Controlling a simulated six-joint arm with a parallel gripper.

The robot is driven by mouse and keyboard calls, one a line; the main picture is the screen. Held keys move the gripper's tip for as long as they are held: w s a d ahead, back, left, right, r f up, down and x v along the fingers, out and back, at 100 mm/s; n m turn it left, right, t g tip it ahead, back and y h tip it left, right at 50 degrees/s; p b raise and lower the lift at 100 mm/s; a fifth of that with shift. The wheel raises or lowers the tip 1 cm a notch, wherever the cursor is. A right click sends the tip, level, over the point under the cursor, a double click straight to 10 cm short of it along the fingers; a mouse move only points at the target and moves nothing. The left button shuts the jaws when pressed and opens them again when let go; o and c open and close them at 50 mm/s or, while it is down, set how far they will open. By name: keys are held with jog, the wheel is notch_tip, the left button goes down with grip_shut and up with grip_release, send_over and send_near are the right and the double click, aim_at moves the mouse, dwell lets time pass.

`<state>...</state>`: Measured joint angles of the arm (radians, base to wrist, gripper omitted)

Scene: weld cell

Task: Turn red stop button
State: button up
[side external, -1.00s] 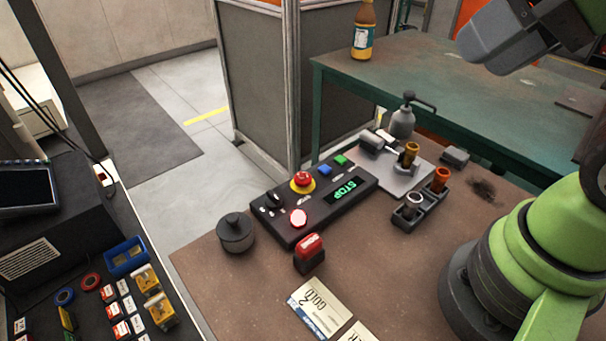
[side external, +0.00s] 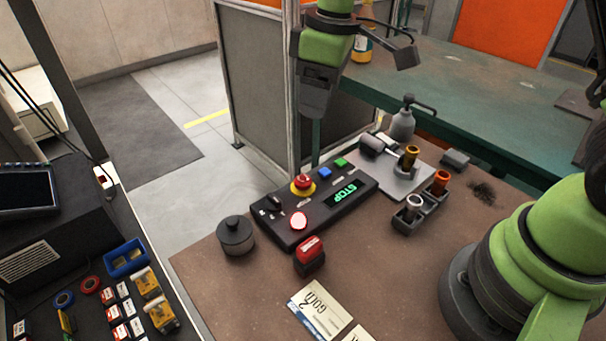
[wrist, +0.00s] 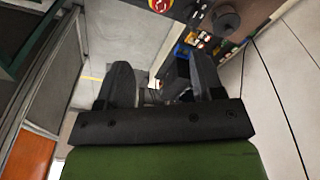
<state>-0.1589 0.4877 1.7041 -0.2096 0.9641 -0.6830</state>
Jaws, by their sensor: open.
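The red stop button (side external: 304,181) is a mushroom head on a yellow base, on the dark control panel (side external: 318,226) with a lit green STOP display. It also shows, cut by the top edge, in the wrist view (wrist: 160,4). My gripper (side external: 312,112) hangs above and behind the panel in the side view, fingers pointing down, apart from the button. In the wrist view my gripper (wrist: 163,75) has its two fingers spread, with nothing held between them.
A lit red lamp or button (side external: 299,221) and a black knob (side external: 275,201) share the panel. A dark lidded pot (side external: 235,235) stands left, a red-topped block (side external: 309,254) in front. A small fixture with a brass piece (side external: 410,157) stands right. The brown table front is partly clear.

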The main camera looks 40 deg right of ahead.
aim_at(303, 178)
jog(key=f+n, duration=0.1)
jog(key=f, duration=0.4)
jog(key=w+f, duration=0.1)
jog(key=f, duration=0.5)
jog(key=w+a+f+n+g, duration=0.1)
jog(key=f, duration=0.5)
jog(key=shift+w+a+f+n+h, duration=0.1)
jog(key=shift+w+f+n+h, duration=0.1)
jog(key=shift+n+h, duration=0.1)
